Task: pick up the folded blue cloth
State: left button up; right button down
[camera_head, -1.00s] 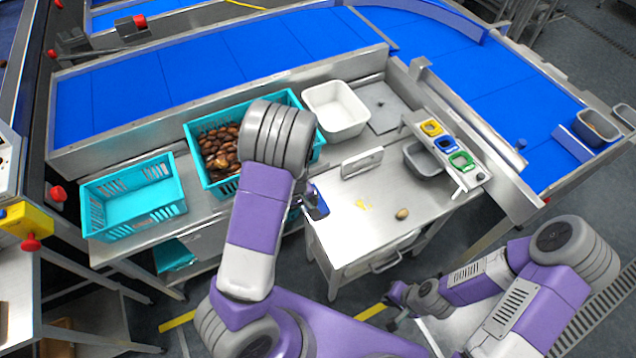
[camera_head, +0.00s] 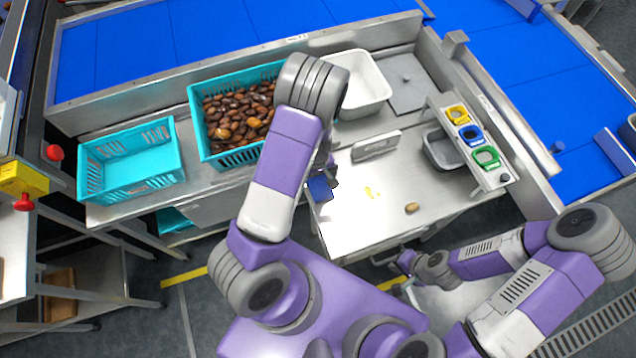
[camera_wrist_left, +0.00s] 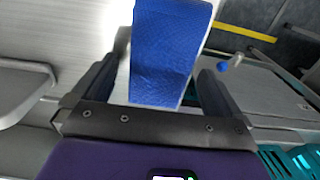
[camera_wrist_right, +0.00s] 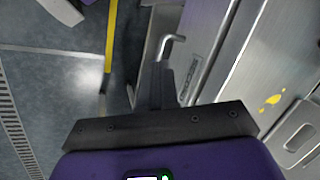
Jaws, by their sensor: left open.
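The folded blue cloth (camera_head: 319,188) lies at the left edge of the steel table, partly hidden by my left gripper in the head view. In the left wrist view the cloth (camera_wrist_left: 168,50) is a textured blue rectangle lying between the fingers. My left gripper (camera_wrist_left: 158,85) is open, with one finger on each side of the cloth and a gap at each side. I cannot tell how high the fingers are above it. My right gripper (camera_wrist_right: 155,85) is shut and empty, beside the table's front; in the head view it (camera_head: 405,262) is low near the handle.
Behind are a teal crate of dates (camera_head: 196,110), an empty teal crate (camera_head: 84,172), a white bin (camera_head: 381,98) and a rack with coloured rings (camera_head: 497,180).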

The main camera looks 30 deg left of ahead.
aim_at(317, 178)
pick_arm(q)
jog(key=c, duration=1.1)
notch_tip(317, 178, up, 10)
jog(key=p, duration=0.3)
